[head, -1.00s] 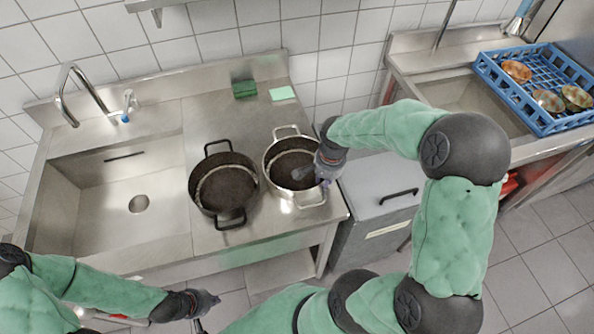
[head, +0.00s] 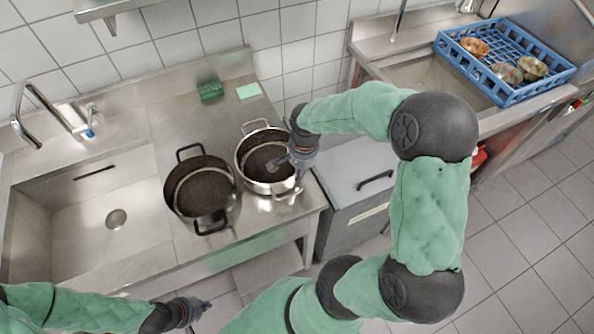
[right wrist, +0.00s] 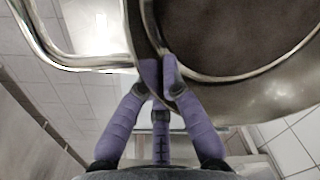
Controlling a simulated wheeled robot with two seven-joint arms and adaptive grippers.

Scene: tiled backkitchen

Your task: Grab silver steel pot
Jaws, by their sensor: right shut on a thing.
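The silver steel pot (head: 256,158) is at the right end of the steel counter (head: 146,112) in the head view, with two loop handles. My right gripper (head: 284,163) reaches over its right side. In the right wrist view the purple fingers (right wrist: 160,88) are closed on the rim and wall of the pot (right wrist: 225,40), beside a loop handle (right wrist: 60,50). I cannot tell whether the pot is clear of the counter. My left gripper (head: 203,304) is low in front of the counter, away from the pot; its fingers are too small to read.
A dark pot (head: 203,192) stands close left of the silver pot. A sink (head: 110,190) is further left. A green sponge (head: 210,91) and a pale green cloth (head: 248,91) lie behind. A blue crate (head: 515,92) with bowls is at the right. The floor in front is clear.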

